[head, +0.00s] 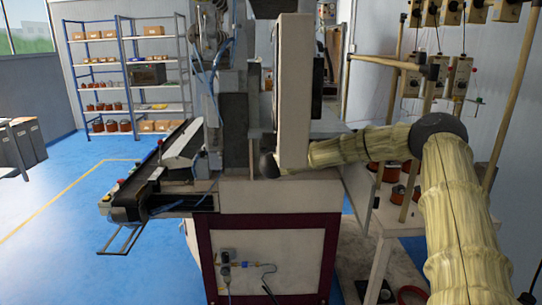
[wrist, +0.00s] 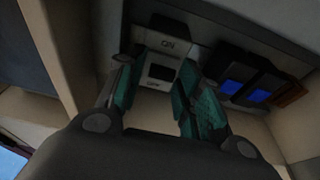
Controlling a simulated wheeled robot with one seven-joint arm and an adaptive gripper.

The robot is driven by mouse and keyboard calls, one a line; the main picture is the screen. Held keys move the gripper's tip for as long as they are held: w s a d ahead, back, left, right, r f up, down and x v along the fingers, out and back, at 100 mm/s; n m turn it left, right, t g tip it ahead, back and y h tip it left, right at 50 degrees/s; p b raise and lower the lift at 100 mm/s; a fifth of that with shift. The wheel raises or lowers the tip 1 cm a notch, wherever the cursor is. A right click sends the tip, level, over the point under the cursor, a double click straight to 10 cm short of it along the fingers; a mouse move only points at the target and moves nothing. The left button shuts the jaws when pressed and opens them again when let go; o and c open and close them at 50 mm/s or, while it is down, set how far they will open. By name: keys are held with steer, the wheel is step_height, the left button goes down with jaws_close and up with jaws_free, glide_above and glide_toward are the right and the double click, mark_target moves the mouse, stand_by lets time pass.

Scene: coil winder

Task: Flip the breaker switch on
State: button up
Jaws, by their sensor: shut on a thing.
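The breaker switch (wrist: 163,58) shows in the wrist view as a pale block with ON marked at its upper part and OFF lower down. A dark square sits between the two marks, and a dark piece stands above ON. My gripper (wrist: 158,76) has one teal-padded finger on each side of the block and is shut on it. The exact contact and the lever's position are hard to tell in the dim light. In the head view my arm reaches behind the upright pale cabinet (head: 293,95), which hides the gripper and the switch.
Right of the breaker are two blue-lit switches (wrist: 232,88) and an orange-brown one (wrist: 290,95), close to my right finger. A panel wall (wrist: 48,50) stands at left. In the head view, a conveyor (head: 150,165) is left; poles and a spool table (head: 385,215) are right.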

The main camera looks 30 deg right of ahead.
steer(key=shift+d+r, duration=0.1)
steer(key=shift+r, duration=0.2)
steer(key=o, duration=0.7)
steer(key=shift+o, duration=0.2)
steer(key=shift+f, duration=0.1)
steer(key=v, duration=1.2)
steer(key=shift+s+d, duration=0.1)
